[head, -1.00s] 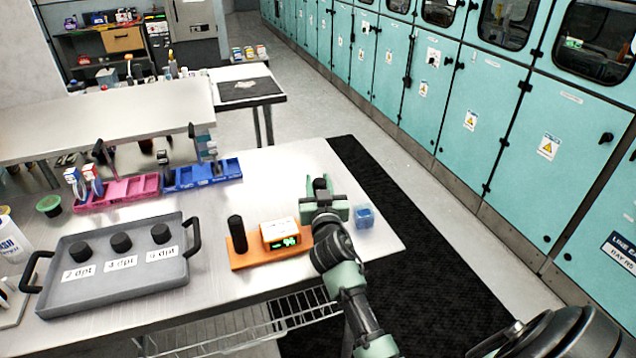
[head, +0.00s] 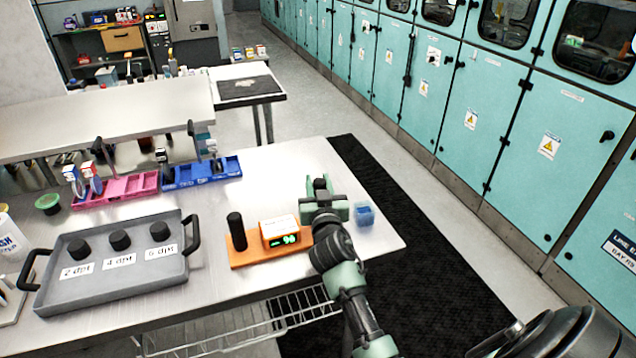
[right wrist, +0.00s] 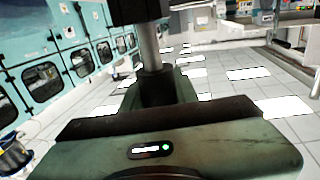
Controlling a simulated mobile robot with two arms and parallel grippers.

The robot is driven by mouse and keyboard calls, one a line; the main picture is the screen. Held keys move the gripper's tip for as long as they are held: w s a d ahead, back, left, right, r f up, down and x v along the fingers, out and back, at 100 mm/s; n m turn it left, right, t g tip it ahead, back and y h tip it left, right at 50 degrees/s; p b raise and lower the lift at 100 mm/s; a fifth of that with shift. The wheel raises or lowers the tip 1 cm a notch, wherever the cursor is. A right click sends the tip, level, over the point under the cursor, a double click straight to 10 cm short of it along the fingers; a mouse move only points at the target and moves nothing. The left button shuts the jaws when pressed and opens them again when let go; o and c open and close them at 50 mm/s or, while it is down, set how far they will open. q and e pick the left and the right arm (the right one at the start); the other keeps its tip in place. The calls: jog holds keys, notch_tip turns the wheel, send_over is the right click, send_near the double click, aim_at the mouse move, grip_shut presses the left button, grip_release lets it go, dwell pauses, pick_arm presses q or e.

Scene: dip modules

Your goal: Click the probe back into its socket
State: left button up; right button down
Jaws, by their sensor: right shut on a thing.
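My right gripper (head: 322,190) is above the right end of the steel table, right of the orange base. It is shut on the probe, whose dark end (head: 320,184) shows between the fingers in the head view. In the right wrist view a grey metal shaft with black parts (right wrist: 148,45) stands at the gripper. The orange base (head: 240,257) carries an upright black cylinder (head: 236,231) and a white-topped meter (head: 280,231) with a lit green display. I cannot tell which part is the socket. The probe's lower end is hidden. My left gripper is not in view.
A small blue container (head: 364,214) stands just right of the gripper. A grey tray (head: 110,290) with three black knobs and dioptre-like labels is at left. Pink (head: 118,188) and blue (head: 202,173) bins line the table's back. Bare table lies behind the orange base.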

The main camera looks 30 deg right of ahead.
jog(key=shift+f+b, duration=1.55)
jog(key=shift+f, duration=0.1)
dwell(0.6)
jog(key=shift+c, duration=2.2)
grip_release()
notch_tip(320, 180, up, 9)
jog(key=p, duration=0.8)
